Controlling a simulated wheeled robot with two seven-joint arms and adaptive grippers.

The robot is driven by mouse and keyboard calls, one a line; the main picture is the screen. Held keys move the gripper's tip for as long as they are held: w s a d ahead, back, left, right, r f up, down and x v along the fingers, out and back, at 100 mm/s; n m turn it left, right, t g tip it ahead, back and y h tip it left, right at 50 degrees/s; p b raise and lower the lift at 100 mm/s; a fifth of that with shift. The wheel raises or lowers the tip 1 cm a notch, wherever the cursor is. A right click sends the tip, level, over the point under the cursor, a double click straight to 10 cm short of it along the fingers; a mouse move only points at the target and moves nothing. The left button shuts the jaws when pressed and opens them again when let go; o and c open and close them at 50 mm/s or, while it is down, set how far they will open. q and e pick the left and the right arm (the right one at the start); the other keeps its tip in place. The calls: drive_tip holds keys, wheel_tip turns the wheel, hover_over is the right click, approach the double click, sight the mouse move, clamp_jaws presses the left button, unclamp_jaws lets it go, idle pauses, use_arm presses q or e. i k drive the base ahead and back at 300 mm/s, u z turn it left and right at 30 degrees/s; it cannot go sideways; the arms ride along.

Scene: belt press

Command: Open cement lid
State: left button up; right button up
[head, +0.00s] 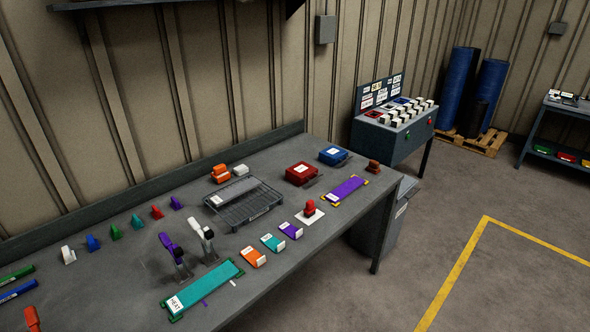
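No container in the head view can be read as the cement; the small labels are too small to read. A red object with a knob-like top (310,207) stands on a white square on the bench. A red box with a white label (301,173) and a blue box with a white label (333,156) sit toward the bench's far right, and both look shut. A small brown-red block (373,166) is near the right edge. Neither of my grippers shows in this view.
The grey bench (130,290) also holds a wire rack (245,207), a teal strip (203,290), a purple strip (346,189), two upright handled tools and several coloured clips. A grey bin (396,222) stands by its right end. Floor at right is clear.

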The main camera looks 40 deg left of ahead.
sight(301, 170)
drive_tip(key=u, duration=0.9)
drive_tip(key=i, duration=1.1)
drive_tip(key=u, duration=1.05)
